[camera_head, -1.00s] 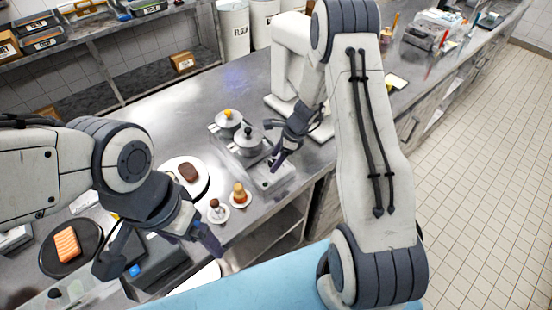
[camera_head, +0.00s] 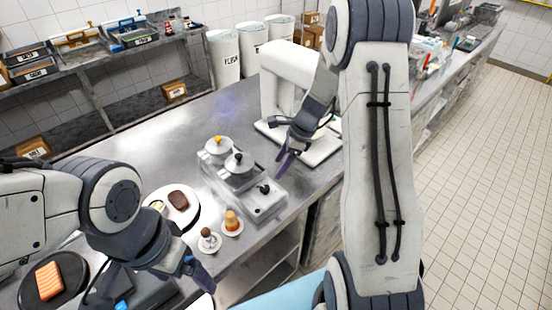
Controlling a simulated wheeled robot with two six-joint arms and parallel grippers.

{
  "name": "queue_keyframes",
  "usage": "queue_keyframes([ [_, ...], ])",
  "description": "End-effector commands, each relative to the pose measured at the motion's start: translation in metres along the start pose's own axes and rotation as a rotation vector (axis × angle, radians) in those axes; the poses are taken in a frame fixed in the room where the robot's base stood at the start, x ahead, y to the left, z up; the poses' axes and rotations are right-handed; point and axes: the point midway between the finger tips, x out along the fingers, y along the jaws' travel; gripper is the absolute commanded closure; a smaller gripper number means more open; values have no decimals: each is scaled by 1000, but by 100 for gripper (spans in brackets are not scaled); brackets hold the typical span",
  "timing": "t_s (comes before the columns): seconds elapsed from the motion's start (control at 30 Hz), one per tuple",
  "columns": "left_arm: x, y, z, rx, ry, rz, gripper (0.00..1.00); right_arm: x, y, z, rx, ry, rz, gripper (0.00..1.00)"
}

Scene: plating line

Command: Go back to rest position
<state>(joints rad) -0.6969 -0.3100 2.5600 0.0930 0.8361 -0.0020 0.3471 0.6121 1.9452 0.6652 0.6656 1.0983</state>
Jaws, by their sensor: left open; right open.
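My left gripper (camera_head: 150,285) is open and empty at the lower left, above the front edge of the steel counter and a dark box. My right gripper (camera_head: 280,138) is open and empty. It hangs above the counter, to the right of the two lidded pots and in front of the white machine. Its arm crosses the right half of the view and hides part of the counter behind it.
Small saucers with food (camera_head: 209,241) (camera_head: 232,222), a white plate (camera_head: 189,219) and a dark plate with salmon (camera_head: 50,281) lie nearby. A white machine (camera_head: 285,80) stands behind.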

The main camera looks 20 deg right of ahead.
Motion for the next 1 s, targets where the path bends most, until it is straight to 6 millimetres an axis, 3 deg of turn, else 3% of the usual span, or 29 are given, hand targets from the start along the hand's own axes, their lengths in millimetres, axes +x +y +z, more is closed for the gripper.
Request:
queue_keyframes([
  [0.23, 2, 0, 0, 0, 0, 0, 6, 1, 5, 8, -44, 3, 6, 28],
  [0.37, 12, -1, 1, 0, 0, 0, 6, 1, 37, 45, -299, 20, 46, 28],
  [0.47, 24, -2, 1, -1, 0, 0, 6, -1, 90, 87, -680, 39, 107, 28],
  [0.5, 30, -2, 2, -1, 0, 0, 6, -2, 117, 101, -857, 47, 135, 28],
  [0.6, 42, -3, 2, -2, 0, 0, 6, -7, 184, 121, -1301, 58, 208, 28],
  [0.7, 53, -4, 3, -2, 0, 0, 6, -13, 244, 122, -1724, 63, 277, 28],
  [0.8, 62, -4, 3, -3, 0, 0, 6, -19, 289, 111, -2087, 63, 336, 28],
  [0.9, 68, -5, 4, -3, 0, 0, 6, -22, 316, 98, -2356, 61, 378, 28],
  [1.0, 70, -5, 4, -3, 0, 0, 6, -25, 331, 87, -2519, 59, 406, 28],
])
